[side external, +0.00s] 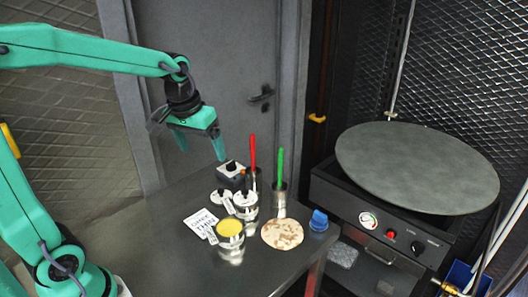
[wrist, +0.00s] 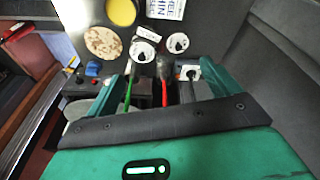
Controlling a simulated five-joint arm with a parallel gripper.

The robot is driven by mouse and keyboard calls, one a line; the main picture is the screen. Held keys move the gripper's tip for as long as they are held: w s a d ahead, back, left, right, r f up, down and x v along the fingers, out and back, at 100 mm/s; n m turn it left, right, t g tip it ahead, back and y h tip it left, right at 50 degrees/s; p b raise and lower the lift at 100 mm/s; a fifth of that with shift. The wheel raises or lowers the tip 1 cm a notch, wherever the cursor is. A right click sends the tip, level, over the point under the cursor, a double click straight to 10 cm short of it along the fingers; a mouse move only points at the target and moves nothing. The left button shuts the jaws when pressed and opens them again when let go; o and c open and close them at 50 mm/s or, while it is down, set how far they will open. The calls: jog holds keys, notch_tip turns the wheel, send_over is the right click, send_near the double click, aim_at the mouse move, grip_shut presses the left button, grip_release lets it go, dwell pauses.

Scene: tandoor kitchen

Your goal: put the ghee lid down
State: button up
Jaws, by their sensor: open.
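My gripper (side external: 200,150) is open and empty, raised above the back of the steel table. Its two green fingers also frame the lower part of the wrist view (wrist: 164,75). A glass pot of yellow ghee (side external: 229,230) stands uncovered at the table's front; its yellow top shows in the wrist view (wrist: 121,12). A white lid with a black knob (side external: 221,196) sits low behind it, apart from my gripper. A second white, black-knobbed lid (side external: 245,198) covers a glass pot beside it. I cannot tell for certain which lid is the ghee's.
A red-handled tool (side external: 253,153) and a green-handled tool (side external: 280,164) stand upright in metal cups. A grey box with a black knob (side external: 231,171) is below my gripper. Flatbread (side external: 282,235), a blue object (side external: 319,220) and a printed card (side external: 200,222) lie around. A round griddle (side external: 417,165) stands right.

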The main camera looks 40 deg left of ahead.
jog(key=s+d+r+m+t, duration=0.1)
jog(key=s+d, duration=0.1)
jog(key=s, duration=0.4)
jog(key=s+d+r+m+t, duration=0.1)
jog(key=s+d+m+t, duration=0.1)
jog(key=s, duration=0.5)
jog(key=shift+d+m, duration=0.3)
jog(key=shift+d, duration=0.2)
